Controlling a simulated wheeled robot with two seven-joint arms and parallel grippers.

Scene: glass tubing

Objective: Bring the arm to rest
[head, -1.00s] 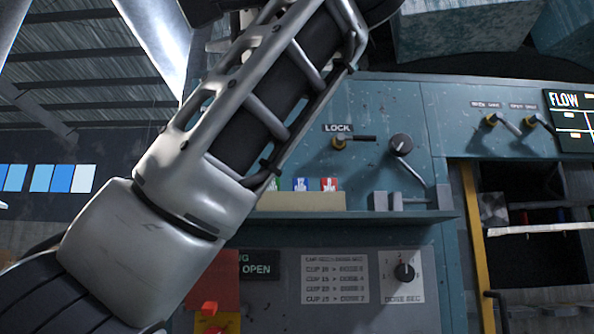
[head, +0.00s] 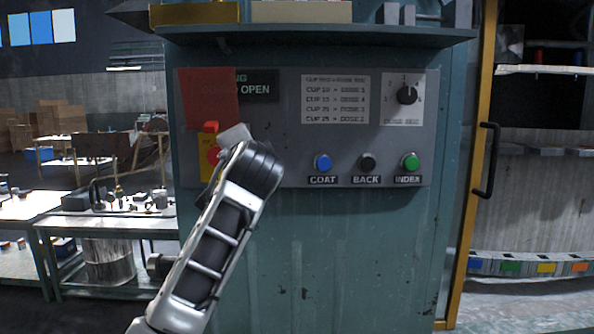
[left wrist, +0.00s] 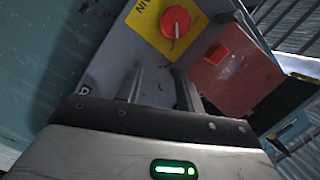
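My left arm rises from the bottom of the head view, its wrist in front of the lower left of a grey control panel (head: 290,140). The gripper itself is mostly hidden there. In the left wrist view my left gripper (left wrist: 160,80) shows two fingers apart with nothing visible between them. Beyond them is a red knob (left wrist: 175,21) on a yellow plate (left wrist: 205,30), with a red panel (left wrist: 235,75) to its right. The yellow plate (head: 208,136) is partly covered by my wrist in the head view. My right gripper is not in view.
The panel carries a blue button (head: 322,162), a black button (head: 368,162), a green button (head: 410,161) and a dial (head: 407,95). A shelf (head: 380,38) juts out above it. A black door handle (head: 487,160) is at right. Benches (head: 125,225) stand at left.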

